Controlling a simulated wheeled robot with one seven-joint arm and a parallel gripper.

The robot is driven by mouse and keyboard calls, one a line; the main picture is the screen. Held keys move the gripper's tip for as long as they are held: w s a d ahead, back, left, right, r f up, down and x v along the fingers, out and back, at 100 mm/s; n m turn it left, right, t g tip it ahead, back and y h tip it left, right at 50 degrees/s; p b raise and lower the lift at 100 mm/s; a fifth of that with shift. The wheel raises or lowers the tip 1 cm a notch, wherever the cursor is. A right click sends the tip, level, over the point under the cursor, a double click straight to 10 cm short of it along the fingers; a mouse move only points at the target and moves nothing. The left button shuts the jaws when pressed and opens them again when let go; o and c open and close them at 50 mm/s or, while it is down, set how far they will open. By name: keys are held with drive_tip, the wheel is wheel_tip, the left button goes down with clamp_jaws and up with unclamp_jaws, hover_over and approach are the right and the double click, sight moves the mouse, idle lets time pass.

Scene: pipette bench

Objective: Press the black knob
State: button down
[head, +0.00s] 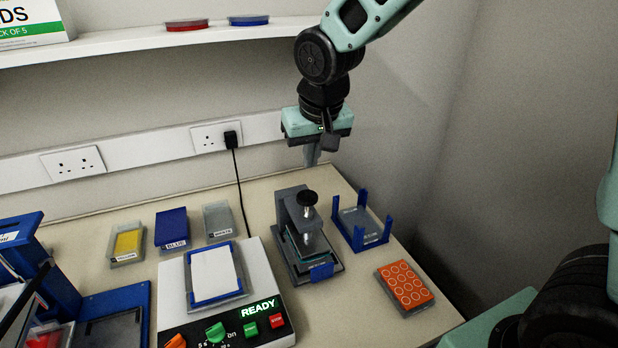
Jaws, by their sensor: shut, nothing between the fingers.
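The black knob (307,198) sits on top of a silver plunger on a grey press device (289,217) in the middle of the bench. The press stands upright, with a dark base and a blue tab at its front. My gripper (312,158) is shut and empty. It points down and shows above the knob in the head view, apart from it. How far it is behind or in front of the knob is hard to tell from this one view.
A white machine (264,277) with a READY display stands left of the press. A blue-posted holder (372,240) and an orange block (419,299) with circles are to its right. Small boxes, including a dark blue one (172,224), stand at the back left. A black cable (238,180) hangs from a wall socket.

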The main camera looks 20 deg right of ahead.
drive_tip(key=shift+v, duration=1.3)
drive_tip(key=shift+w, duration=0.1)
